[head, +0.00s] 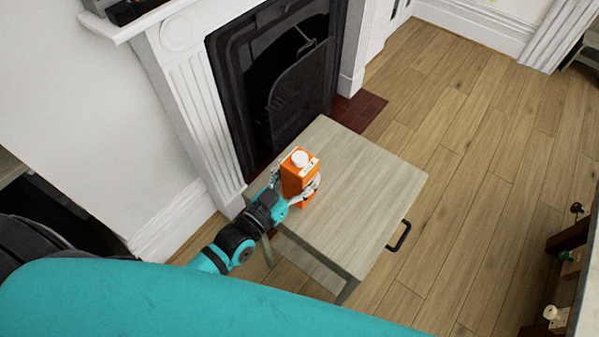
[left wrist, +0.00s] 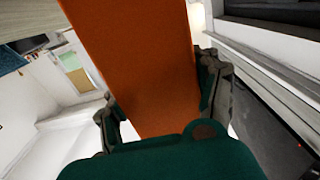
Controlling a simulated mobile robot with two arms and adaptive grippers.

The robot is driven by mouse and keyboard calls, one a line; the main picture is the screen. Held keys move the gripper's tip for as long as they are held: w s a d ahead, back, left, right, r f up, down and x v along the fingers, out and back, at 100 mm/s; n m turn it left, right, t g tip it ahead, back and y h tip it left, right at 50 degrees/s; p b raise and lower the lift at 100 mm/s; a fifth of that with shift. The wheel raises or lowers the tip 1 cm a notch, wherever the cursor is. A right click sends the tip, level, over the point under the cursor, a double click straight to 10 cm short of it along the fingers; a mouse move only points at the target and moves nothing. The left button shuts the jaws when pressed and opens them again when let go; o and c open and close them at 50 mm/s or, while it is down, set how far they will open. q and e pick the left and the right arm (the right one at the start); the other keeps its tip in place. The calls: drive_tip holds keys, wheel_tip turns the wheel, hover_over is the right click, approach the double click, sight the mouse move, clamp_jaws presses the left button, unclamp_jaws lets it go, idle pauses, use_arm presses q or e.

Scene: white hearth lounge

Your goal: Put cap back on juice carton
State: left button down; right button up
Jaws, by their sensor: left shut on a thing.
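The orange juice carton (head: 294,178) stands upright at the left part of the small wooden table. A white round piece (head: 300,158) sits on its top; I cannot tell whether it is the cap or a bare spout. No separate loose cap can be made out. My left gripper (head: 297,186) is shut on the carton's body, with a finger on each side. In the left wrist view the carton's plain orange side (left wrist: 150,60) fills the middle between the fingers. Whether the carton's base touches the tabletop is hard to tell. My right gripper is not in view.
The table (head: 365,205) has a bare top to the right of the carton and a black handle (head: 399,236) on its side. A black fireplace (head: 275,80) with a white surround stands behind. Wooden floor (head: 470,170) is open on the right. Dark wooden furniture (head: 572,238) stands at the right edge.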

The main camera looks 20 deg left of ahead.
use_arm(q)
drive_tip(key=shift+c, duration=1.1)
unclamp_jaws()
drive_tip(key=shift+f, duration=0.1)
drive_tip(key=shift+r, duration=0.2)
drive_tip(key=b+v, duration=0.1)
drive_tip(key=v, duration=1.1)
